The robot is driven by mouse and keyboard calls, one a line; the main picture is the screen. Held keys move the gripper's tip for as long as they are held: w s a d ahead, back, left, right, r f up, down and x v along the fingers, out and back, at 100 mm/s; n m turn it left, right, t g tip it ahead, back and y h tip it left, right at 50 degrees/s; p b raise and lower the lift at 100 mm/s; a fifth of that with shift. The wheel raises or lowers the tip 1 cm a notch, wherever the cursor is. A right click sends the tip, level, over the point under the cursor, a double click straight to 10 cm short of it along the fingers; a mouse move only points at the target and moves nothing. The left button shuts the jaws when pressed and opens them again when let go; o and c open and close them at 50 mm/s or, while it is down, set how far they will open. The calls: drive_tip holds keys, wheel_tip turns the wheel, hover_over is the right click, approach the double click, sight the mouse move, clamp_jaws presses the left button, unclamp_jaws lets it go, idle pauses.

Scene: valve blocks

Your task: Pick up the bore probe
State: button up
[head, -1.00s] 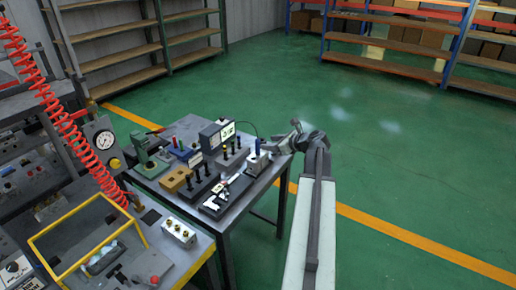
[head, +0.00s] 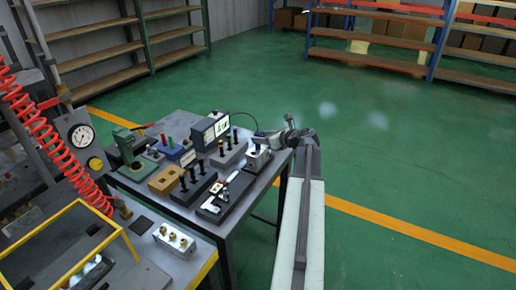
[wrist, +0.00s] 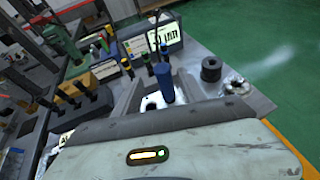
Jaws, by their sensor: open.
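What looks like the bore probe (head: 258,141) is a blue-handled piece standing upright in a grey metal block (head: 257,159) near the table's right edge. In the wrist view, the blue handle (wrist: 164,82) rises just beyond the pale wrist housing, over a bright metal face. A thin black cable arcs from the readout box (head: 210,130) towards it; where it ends is unclear. My gripper (head: 275,138) is open, close to the right of the handle at the table's edge. Its fingertips are hard to make out, and I see nothing held.
On the table (head: 232,216) are a green press (head: 127,146), an orange block (head: 166,180), several pin blocks and a tray with a caliper (head: 222,197). A dark ring (wrist: 211,68) and a silver knurled part (wrist: 237,87) stand beyond the handle. Floor right is clear.

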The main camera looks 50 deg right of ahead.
drive_tip(key=x, duration=0.2)
drive_tip(key=b+x, duration=0.1)
drive_tip(key=x, duration=0.1)
drive_tip(key=b+x, duration=0.1)
drive_tip(key=x, duration=0.1)
drive_tip(key=shift+w+d+f, duration=0.1)
drive_tip(key=shift+d+f, duration=0.3)
drive_tip(key=shift+r, duration=0.15)
clamp_jaws()
